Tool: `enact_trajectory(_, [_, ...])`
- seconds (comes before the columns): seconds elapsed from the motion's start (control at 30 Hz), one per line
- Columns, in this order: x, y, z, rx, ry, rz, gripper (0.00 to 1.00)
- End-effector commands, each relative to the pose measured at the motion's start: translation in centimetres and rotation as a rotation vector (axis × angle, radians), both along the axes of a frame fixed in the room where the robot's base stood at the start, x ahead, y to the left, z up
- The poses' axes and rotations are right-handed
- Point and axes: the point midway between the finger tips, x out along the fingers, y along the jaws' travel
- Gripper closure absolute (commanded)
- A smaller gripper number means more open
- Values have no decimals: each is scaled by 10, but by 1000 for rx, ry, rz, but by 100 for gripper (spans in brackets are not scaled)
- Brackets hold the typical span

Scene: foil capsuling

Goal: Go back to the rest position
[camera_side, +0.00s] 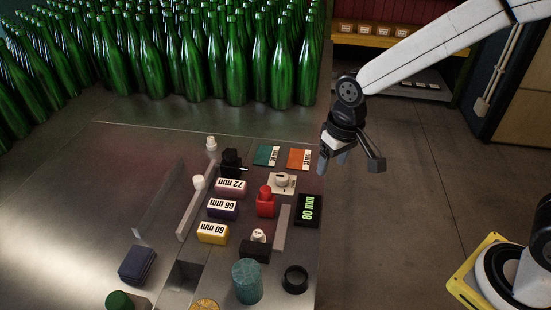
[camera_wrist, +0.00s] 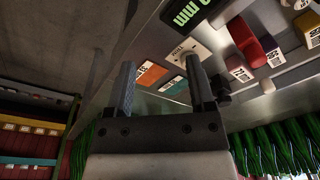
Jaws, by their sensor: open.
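My gripper (camera_side: 343,160) hangs in the air just off the right edge of the metal work table (camera_side: 128,160), beside the orange card, in the side view. Its fingers are apart with nothing between them. In the wrist view my gripper (camera_wrist: 162,88) also shows two dark fingers spread and empty, with the table's edge and its items beyond them.
Many green bottles (camera_side: 236,75) crowd the back of the table. Labelled blocks (camera_side: 212,232), a red part (camera_side: 265,201), an 80 mm display (camera_side: 308,210) and cards (camera_side: 299,158) lie near its right side. Open floor (camera_side: 410,190) lies right of the table.

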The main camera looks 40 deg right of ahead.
Motion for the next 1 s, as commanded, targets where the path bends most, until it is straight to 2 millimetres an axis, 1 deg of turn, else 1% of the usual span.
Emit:
enact_trajectory(0.03, [-10, -13, -3, -1, -12, -7, 31])
enact_trajectory(0.2, [-43, -47, -14, -8, -56, -7, 31])
enact_trajectory(0.3, [-61, -62, -20, -14, -77, -7, 31])
enact_trajectory(0.43, [-78, -74, -26, -22, -97, -5, 31])
enact_trajectory(0.6, [-87, -79, -29, -26, -108, -3, 31])
enact_trajectory(1.0, [-88, -79, -29, -26, -108, -2, 31])
